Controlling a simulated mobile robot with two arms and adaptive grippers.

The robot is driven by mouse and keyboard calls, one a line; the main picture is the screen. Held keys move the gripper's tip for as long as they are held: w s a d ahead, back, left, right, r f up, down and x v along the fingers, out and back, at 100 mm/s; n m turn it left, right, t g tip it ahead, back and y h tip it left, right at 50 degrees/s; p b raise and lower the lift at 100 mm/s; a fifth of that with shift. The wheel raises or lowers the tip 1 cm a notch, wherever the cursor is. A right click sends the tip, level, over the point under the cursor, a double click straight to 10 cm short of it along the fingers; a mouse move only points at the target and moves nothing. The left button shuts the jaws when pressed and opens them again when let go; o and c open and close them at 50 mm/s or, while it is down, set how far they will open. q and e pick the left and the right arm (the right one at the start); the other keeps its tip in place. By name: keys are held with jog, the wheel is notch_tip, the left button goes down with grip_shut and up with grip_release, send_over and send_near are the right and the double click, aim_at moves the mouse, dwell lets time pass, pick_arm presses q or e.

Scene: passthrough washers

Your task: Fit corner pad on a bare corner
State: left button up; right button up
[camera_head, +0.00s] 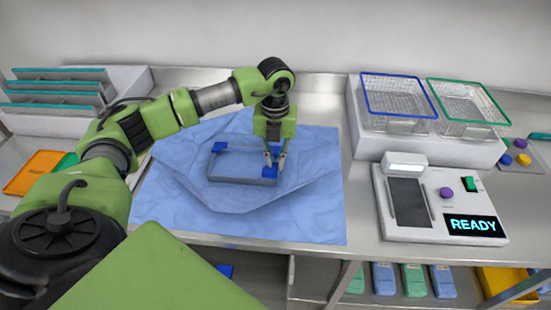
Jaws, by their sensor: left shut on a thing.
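A shallow grey tray (238,181) lies on a blue wrap sheet on the counter. A blue corner pad (219,147) sits at its far left corner. Another blue corner pad (269,173) is at the near right corner, right at my left fingertips. More blue shows between the fingers, near the far right corner. The near left corner shows no blue. My left gripper (275,163) points down over the tray's right end and is shut on a corner pad, apparently the near right one; whether that pad is seated is unclear. My right gripper is out of view.
The blue wrap sheet (180,205) is clear around the tray. At right stand wire baskets with blue (400,97) and green (465,102) rims, and a device (440,215) reading READY. Slotted racks (55,90) and an orange sheet (35,172) are at left.

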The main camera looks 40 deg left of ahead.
pick_arm(q)
jog(key=shift+f+b, duration=1.05)
jog(key=shift+f, duration=0.7)
jog(key=o, duration=0.8)
jog(key=shift+o, duration=0.2)
jog(key=shift+r, duration=0.2)
notch_tip(320, 180, up, 12)
jog(key=shift+f, duration=0.15)
